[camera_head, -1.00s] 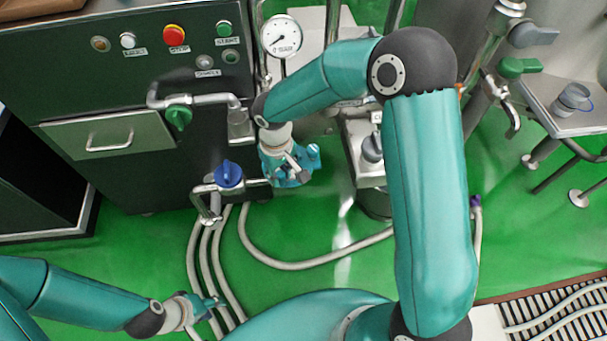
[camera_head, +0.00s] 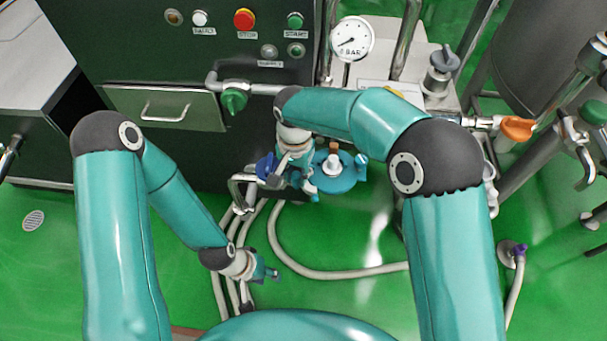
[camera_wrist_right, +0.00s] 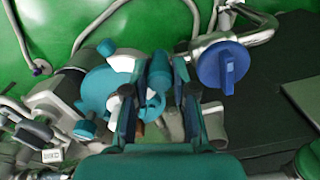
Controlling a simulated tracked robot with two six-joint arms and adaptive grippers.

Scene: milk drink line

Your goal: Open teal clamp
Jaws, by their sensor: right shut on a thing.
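The teal clamp (camera_wrist_right: 159,72) shows in the right wrist view as a teal part between my right fingers, beside a round teal body with white pieces. In the head view a round teal piece (camera_head: 340,182) with a white and brown top shows just right of my right gripper (camera_head: 303,182). My right gripper, also in the wrist view (camera_wrist_right: 158,100), is shut on the teal part; its fingers hide some of it. My left gripper (camera_head: 268,273) hangs lower, near the hoses and apart from the clamp. Its finger opening is too small to judge.
A blue valve handle (camera_head: 265,168) sits close left of my right gripper; it also shows in the wrist view (camera_wrist_right: 224,66). A green valve (camera_head: 234,100), a pressure gauge (camera_head: 352,39) and a button panel stand behind. Pale hoses (camera_head: 330,270) lie on the green floor.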

